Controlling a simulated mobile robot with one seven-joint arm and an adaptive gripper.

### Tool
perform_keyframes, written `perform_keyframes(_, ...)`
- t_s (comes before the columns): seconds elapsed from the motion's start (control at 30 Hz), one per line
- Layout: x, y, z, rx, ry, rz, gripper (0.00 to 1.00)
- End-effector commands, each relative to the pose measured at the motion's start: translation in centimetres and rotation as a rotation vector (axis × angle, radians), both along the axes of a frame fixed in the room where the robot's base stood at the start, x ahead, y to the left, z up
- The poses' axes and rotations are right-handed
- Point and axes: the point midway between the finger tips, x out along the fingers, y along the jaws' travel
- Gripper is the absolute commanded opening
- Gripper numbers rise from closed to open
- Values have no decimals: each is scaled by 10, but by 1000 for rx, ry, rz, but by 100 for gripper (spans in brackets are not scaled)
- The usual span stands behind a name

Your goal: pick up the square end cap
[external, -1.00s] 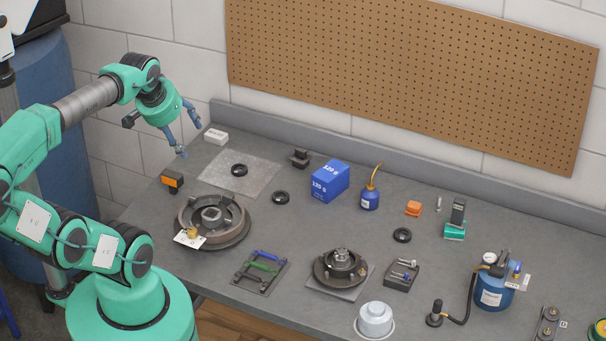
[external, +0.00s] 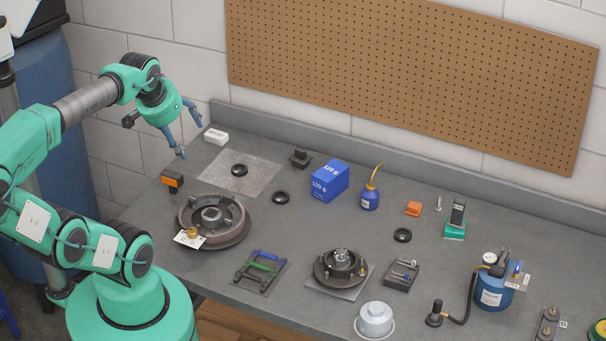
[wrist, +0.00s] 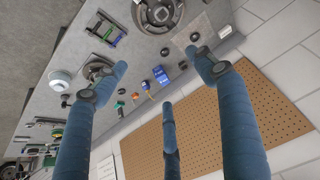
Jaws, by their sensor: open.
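A small black block-like piece with a square base (external: 300,158), which looks like the square end cap, sits on the grey bench near the back ledge, between the clear mat and the blue box. In the wrist view a small dark shape (wrist: 183,65) near the blue box may be the same piece. My gripper (external: 190,138) is open and empty above the bench's left end, well to the left of the black piece and apart from it. In the wrist view its blue fingers (wrist: 162,72) are spread wide.
A white box (external: 215,136) stands close to my fingers. A clear mat (external: 262,163) carries a black ring (external: 239,170); another ring (external: 281,197) lies nearby. The blue box (external: 330,181), oil can (external: 370,198) and brake drum (external: 232,232) stand around. The pegboard wall rises behind.

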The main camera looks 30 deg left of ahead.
Motion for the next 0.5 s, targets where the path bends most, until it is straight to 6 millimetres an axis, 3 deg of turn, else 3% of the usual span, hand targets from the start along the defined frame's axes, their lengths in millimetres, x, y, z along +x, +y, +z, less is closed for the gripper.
perform_keyframes(0.27, 15, 0, 7, -1, 12, 0, 70)
perform_keyframes(0.5, 56, -2, 22, -2, 38, 0, 70)
